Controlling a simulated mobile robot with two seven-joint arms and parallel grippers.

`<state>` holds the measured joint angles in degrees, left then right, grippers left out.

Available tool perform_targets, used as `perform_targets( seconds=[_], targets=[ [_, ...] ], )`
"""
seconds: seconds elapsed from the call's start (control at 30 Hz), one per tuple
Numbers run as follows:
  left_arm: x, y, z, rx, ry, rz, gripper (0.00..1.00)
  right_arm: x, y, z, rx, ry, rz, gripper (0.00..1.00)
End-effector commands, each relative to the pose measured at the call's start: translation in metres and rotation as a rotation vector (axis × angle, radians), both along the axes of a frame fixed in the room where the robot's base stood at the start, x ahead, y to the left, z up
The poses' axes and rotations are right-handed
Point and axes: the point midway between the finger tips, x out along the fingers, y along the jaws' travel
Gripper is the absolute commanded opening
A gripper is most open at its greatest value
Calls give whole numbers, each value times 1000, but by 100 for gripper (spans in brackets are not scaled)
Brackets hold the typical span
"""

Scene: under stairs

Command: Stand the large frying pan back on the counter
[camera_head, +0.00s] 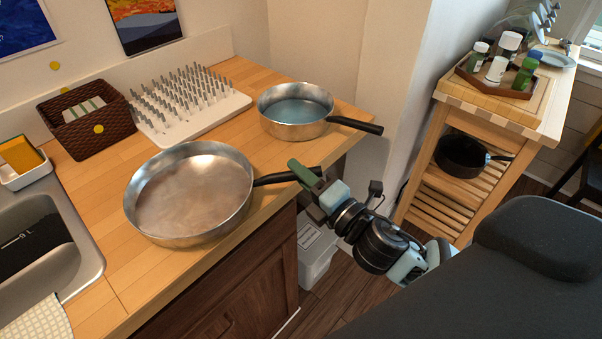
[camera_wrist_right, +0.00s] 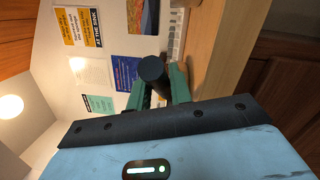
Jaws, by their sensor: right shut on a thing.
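The large frying pan (camera_head: 195,195), silver with a brownish inside, is level on or just above the wooden counter (camera_head: 115,270); I cannot tell if its base touches. Its black handle points right, past the counter's front edge. My right gripper (camera_head: 305,176) is shut on this handle near its outer end. In the right wrist view, the handle's round dark end (camera_wrist_right: 152,69) sits between the green fingers (camera_wrist_right: 158,90). My left gripper is not in view.
A smaller pan (camera_head: 295,110) stands behind, its handle over the counter edge. A white peg rack (camera_head: 240,100), a wicker basket (camera_head: 90,125) and a sink (camera_head: 75,270) border the large pan's area. A wooden trolley (camera_head: 480,105) stands right.

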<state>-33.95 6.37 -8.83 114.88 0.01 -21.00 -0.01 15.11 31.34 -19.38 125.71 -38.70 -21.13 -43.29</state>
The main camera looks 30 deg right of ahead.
Motion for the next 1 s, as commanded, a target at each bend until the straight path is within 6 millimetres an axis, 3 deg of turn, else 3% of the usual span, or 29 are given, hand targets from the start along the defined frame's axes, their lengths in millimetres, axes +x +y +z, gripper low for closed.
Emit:
perform_targets(
  seconds=[0.13, 0.17, 0.3, 0.67, 1.0],
  targets=[
    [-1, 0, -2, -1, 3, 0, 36, 0, 0, 0, 5, -5, 2, 0],
    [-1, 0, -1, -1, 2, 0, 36, 0, 0, -2, -1, 0, 0, 25],
    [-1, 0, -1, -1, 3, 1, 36, 0, 0, -2, -1, 0, 0, 42],
    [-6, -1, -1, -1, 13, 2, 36, -1, 0, 1, -1, 0, 0, 42],
    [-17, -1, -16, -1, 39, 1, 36, -45, -11, -9, 0, 8, -1, 42]
  ],
)
